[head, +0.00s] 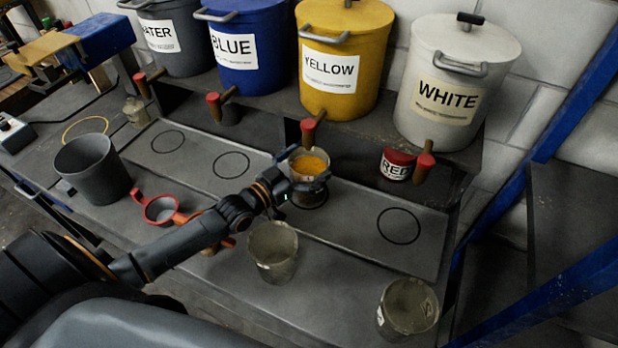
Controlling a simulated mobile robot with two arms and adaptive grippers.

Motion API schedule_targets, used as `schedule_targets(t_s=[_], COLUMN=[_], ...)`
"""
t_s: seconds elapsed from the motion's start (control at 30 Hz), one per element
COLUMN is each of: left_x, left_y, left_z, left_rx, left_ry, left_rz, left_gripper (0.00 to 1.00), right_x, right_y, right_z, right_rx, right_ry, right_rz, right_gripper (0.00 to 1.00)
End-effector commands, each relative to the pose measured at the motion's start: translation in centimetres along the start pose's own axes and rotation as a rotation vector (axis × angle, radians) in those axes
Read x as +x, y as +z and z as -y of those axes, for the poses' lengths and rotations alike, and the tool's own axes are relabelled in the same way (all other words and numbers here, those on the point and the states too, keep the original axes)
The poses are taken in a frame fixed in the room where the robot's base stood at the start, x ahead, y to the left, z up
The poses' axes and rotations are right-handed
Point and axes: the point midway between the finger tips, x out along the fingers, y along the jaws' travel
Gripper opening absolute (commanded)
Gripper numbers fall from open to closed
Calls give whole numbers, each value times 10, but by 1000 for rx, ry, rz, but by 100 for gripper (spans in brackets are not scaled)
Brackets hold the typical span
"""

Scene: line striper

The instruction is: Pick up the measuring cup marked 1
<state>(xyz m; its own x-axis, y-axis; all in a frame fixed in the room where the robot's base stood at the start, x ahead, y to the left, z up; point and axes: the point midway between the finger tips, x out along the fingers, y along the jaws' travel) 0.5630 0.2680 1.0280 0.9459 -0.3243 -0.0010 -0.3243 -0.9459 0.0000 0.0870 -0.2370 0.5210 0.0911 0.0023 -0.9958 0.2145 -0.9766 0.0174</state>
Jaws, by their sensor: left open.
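A clear measuring cup with orange-yellow contents (309,165) stands below the yellow drum's tap. My left gripper (304,176) is open, its fingers around or just in front of this cup; contact cannot be told. A second, empty-looking cup (272,255) stands nearer, in front of the shelf strip. A third cup (408,309) stands at the front right, with a pale mark on its side. I cannot read a 1 on any of them. My right gripper is not in view.
Drums marked blue (245,50), yellow (343,60) and white (455,85) stand behind, with a dark one at left. A grey bucket (92,170), a red-rimmed tool (160,209) and a red tin (397,165) are nearby. The circle at right (399,226) is empty.

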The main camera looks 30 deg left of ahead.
Motion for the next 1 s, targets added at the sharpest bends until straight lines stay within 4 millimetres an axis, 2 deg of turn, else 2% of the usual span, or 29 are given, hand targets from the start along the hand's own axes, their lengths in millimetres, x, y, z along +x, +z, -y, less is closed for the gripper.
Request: schedule_targets(t_s=[0.07, 0.4, 0.43, 0.77, 0.97, 1.0], left_x=[0, -1, 0, 0, 0, -2], left_y=[0, 0, -4, -5, -15, -13], left_z=[0, 0, 0, 0, 0, 6], left_rx=[0, 0, 2, 1, 2, 5], left_ry=[0, 0, 0, 1, 0, -1], left_rz=[1, 1, -10, -8, -11, -7], left_gripper=[100, 33, 29, 29, 29, 29], right_x=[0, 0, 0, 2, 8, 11], right_y=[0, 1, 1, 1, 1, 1], right_z=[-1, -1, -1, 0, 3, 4], right_rx=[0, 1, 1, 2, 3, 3], right_ry=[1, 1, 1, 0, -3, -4], right_rz=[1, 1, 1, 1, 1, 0], right_gripper=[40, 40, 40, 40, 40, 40])
